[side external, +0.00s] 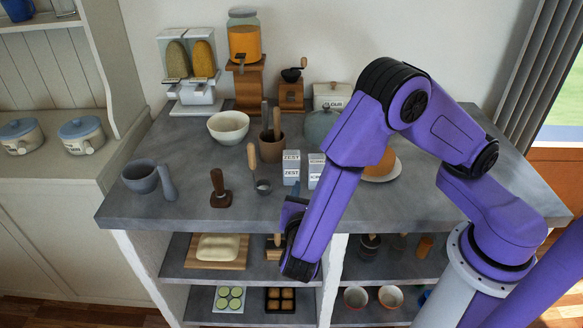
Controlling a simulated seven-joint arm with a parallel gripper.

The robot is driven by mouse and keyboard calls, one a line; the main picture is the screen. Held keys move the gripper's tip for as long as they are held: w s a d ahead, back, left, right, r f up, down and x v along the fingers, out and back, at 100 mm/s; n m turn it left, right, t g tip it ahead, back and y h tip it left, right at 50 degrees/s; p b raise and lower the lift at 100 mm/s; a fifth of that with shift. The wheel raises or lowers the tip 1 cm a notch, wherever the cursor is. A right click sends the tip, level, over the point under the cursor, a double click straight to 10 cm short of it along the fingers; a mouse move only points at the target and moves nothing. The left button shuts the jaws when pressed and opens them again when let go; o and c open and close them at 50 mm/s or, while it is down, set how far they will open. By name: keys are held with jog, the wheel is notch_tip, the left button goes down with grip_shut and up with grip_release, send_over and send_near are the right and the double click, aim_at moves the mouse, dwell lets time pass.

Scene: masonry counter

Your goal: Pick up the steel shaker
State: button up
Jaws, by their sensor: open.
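I cannot pick out a steel shaker with certainty. A dim greyish upright vessel (397,246) stands on the right part of the middle shelf, in shadow, and a darker vessel (369,246) stands to its left. Their material is unclear. My gripper (294,204) is at the counter's front edge, in front of two small labelled boxes. It is open, with no held object visible. Its fingertips are small and partly hidden by my own wrist. My arm also covers part of the counter behind it, including most of the area left of the plate.
The grey counter (210,165) holds a mortar (141,177), a tamper (220,188), a wooden-handled tool (254,170), a utensil pot (271,145), a white bowl (228,127), a "ZEST" box (291,167) and a plate (385,176) with an orange item. Dispensers stand behind.

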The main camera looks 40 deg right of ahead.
aim_at(291, 157)
jog(key=w+a+f+n+t, duration=0.2)
jog(key=a+f+n+t, duration=0.1)
jog(key=t, duration=0.1)
jog(key=x, duration=1.7)
jog(key=shift+w+r, duration=0.1)
jog(key=shift+r, duration=0.1)
jog(key=c, duration=0.8)
